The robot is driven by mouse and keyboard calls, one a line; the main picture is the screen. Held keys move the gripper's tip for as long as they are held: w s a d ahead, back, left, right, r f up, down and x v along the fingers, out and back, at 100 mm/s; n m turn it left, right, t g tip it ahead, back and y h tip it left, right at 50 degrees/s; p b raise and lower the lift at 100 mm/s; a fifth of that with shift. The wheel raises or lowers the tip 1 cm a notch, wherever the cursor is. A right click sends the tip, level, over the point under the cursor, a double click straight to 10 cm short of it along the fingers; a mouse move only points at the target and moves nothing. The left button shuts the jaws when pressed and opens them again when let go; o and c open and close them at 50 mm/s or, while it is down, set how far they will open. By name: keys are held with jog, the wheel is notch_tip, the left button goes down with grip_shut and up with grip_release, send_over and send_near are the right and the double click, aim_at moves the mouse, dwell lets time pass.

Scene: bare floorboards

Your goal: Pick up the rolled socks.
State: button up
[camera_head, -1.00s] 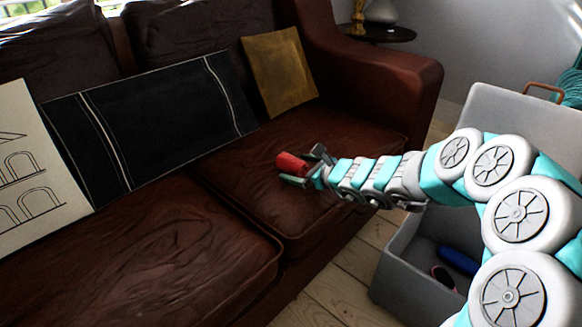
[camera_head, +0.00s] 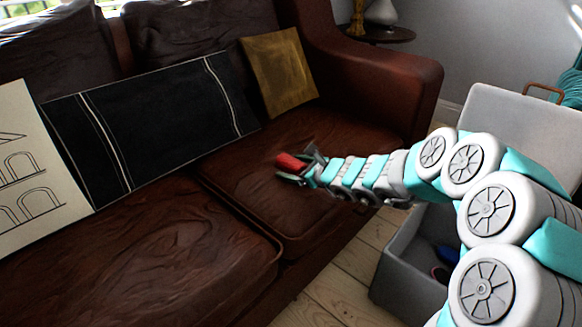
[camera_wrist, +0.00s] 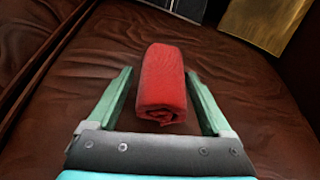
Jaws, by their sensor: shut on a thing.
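The rolled socks (camera_head: 290,162) are a red roll above the right seat cushion of the brown leather sofa (camera_head: 300,215). In the wrist view the socks (camera_wrist: 162,84) lie lengthwise between my two green fingers, with the spiral end facing me. My gripper (camera_wrist: 160,76) is shut on them, one finger along each side. In the head view my gripper (camera_head: 298,165) reaches in from the right, and its fingers partly cover the socks. I cannot tell whether the socks still touch the cushion.
A black striped cushion (camera_head: 150,120), a mustard cushion (camera_head: 280,72) and a cream printed cushion (camera_head: 35,165) lean on the sofa back. A grey open box (camera_head: 400,262) with a blue item inside stands on the floor at right. A side table (camera_head: 378,34) stands behind.

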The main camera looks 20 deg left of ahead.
aim_at(293, 159)
jog(key=shift+c, duration=0.8)
jog(key=shift+r, duration=0.15)
jog(key=shift+r, duration=0.3)
notch_tip(293, 159, up, 3)
jog(key=shift+r+p, duration=0.15)
jog(key=shift+p, duration=0.6)
jog(key=s+d+b, duration=0.2)
jog(key=s, duration=0.2)
jog(key=s+d+b, duration=0.2)
jog(key=s, duration=0.2)
jog(key=s+d+b, duration=0.2)
jog(key=s, duration=0.3)
jog(key=shift+d+r, duration=0.2)
jog(key=shift+r, duration=0.1)
jog(key=shift+s+d+r, duration=0.15)
jog(key=shift+s+d, duration=0.2)
jog(key=shift+s, duration=0.35)
